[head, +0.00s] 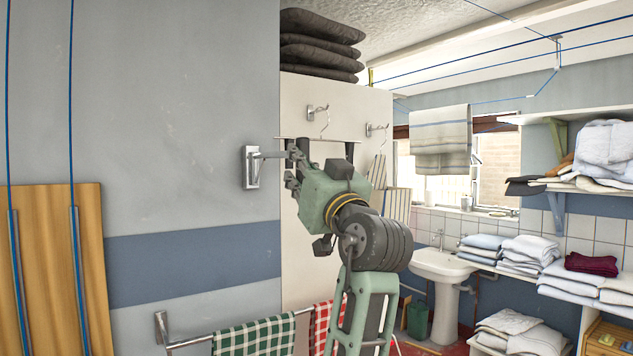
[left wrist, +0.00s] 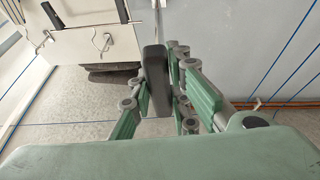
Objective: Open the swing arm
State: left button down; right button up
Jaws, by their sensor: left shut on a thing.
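The swing arm (head: 272,155) is a short grey metal bar. It sticks out to the right from a metal bracket (head: 251,168) on the grey wall. My left gripper (head: 291,164) is at the bar's outer end, with its fingers pointing toward the wall. In the left wrist view, the fingers (left wrist: 160,95) are shut around a dark grey upright piece (left wrist: 155,75), which seems to be the end of the swing arm. The fingers hide part of that end in the head view. My right gripper is in neither view.
A white cabinet side (head: 345,98) with metal hooks (head: 318,112) stands just behind the gripper. Below, a wall rail (head: 187,341) carries green (head: 255,337) and red checked cloths. A sink (head: 441,268) and folded linen are farther right.

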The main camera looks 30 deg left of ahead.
pick_arm(q)
jog(key=s+a+m+t+h+b, duration=0.1)
jog(key=s+a+t, duration=0.1)
jog(key=s+a, duration=0.2)
jog(key=shift+s, duration=0.95)
jog(key=c, duration=1.6)
grip_release()
jog(key=shift+s+a, duration=0.2)
jog(key=shift+c, duration=0.2)
jog(key=v, duration=1.2)
